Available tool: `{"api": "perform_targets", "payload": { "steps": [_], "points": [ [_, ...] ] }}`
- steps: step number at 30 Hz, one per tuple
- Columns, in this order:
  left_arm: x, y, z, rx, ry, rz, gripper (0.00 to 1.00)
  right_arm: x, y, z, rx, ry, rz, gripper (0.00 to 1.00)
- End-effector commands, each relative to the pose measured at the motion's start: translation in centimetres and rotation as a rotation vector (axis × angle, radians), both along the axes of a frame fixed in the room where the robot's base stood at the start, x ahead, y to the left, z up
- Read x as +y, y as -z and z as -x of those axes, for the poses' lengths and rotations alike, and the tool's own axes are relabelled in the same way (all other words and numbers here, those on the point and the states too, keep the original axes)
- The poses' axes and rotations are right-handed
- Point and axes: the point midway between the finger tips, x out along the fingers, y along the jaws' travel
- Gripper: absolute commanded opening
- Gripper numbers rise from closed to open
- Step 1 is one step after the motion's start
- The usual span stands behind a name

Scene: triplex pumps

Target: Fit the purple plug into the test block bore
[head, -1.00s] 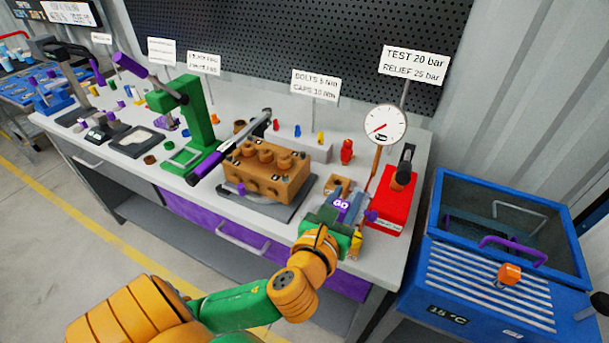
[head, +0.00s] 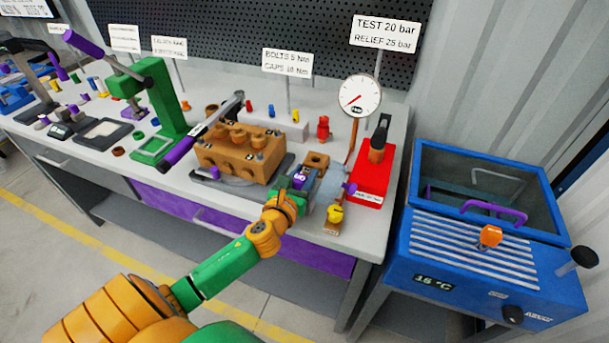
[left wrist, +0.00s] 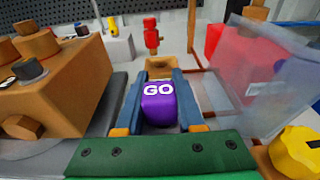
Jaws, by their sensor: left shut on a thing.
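The purple plug (left wrist: 158,103), marked GO, sits between the two blue fingers of my left gripper (left wrist: 160,85), which is shut on it. In the head view the plug (head: 299,178) shows as a small purple patch at my left gripper (head: 304,177), low over the bench's front part. A small brown block with a dark opening on top (head: 317,161), which looks like the test block, stands just beyond the fingers. In the left wrist view this block (left wrist: 167,66) is straight ahead, partly hidden by the fingers. The plug looks apart from it. My right gripper is out of view.
The large brown pump block (head: 240,153) is close on the left. A clear panel (head: 332,185) and a yellow knob (head: 335,213) are close on the right. The red unit (head: 374,175) and gauge (head: 360,97) stand behind. A blue tank (head: 490,250) is farther right.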

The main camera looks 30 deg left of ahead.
Motion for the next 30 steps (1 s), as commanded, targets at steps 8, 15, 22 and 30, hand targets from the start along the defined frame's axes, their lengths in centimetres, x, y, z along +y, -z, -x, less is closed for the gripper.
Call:
{"api": "perform_targets", "payload": {
  "steps": [8, 15, 22, 30],
  "points": [
    [0.0, 0.2, 0.0, 0.0, 0.0, 0.0, 0.67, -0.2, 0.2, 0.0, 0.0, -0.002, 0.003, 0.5],
    [0.0, 0.2, 0.0, 0.0, 0.0, 0.0, 0.67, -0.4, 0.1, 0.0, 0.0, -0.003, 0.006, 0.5],
    [-0.5, -0.3, 2.0, 0.002, 0.002, 0.0, 0.67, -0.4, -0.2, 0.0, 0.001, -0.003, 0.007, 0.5],
    [-1.9, -1.0, 7.6, 0.004, 0.001, 0.002, 0.67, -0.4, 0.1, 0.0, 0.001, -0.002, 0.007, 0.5]
  ]
}}
